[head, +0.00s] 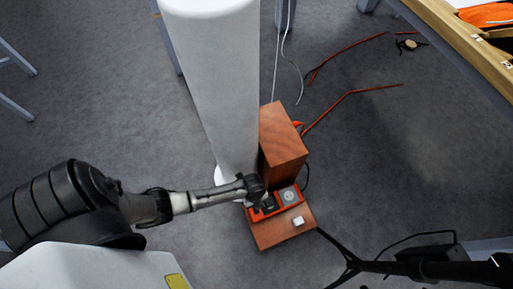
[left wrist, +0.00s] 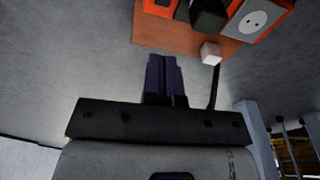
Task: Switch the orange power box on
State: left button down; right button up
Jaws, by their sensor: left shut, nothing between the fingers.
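The orange power box (head: 277,203) sits on a wooden base at the foot of the white column. It has a round grey socket (head: 288,196) and a dark part beside it, partly covered by my left gripper in the head view. The box also shows at the top of the left wrist view (left wrist: 280,12), cut off by the frame edge. My left gripper (head: 256,188) reaches in from the left over the box's left end. In the left wrist view its fingers (left wrist: 165,62) are together and empty, just short of the base's edge. Contact cannot be told.
The wooden base (head: 270,237) carries a small white cube (head: 298,221). A brown wooden block (head: 283,142) stands behind the box, next to the thick white column (head: 220,90). Cables lie on the grey floor. A wooden table (head: 465,45) is at upper right.

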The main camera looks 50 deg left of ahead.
pick_arm(q)
jog(key=a, duration=0.1)
jog(key=b, duration=0.9)
send_near(256, 212)
jog(key=shift+m, duration=0.4)
jog(key=f, duration=0.5)
jog(key=shift+d, duration=0.3)
jog(key=shift+d+f+b, duration=0.2)
jog(key=shift+f+b, duration=0.65)
jog(key=shift+f, duration=0.4)
pick_arm(e)
notch_tip(256, 212, down, 11)
jog(key=a, duration=0.1)
jog(key=shift+a, duration=0.15)
jog(key=shift+w, duration=0.1)
jog(key=shift+r, duration=0.1)
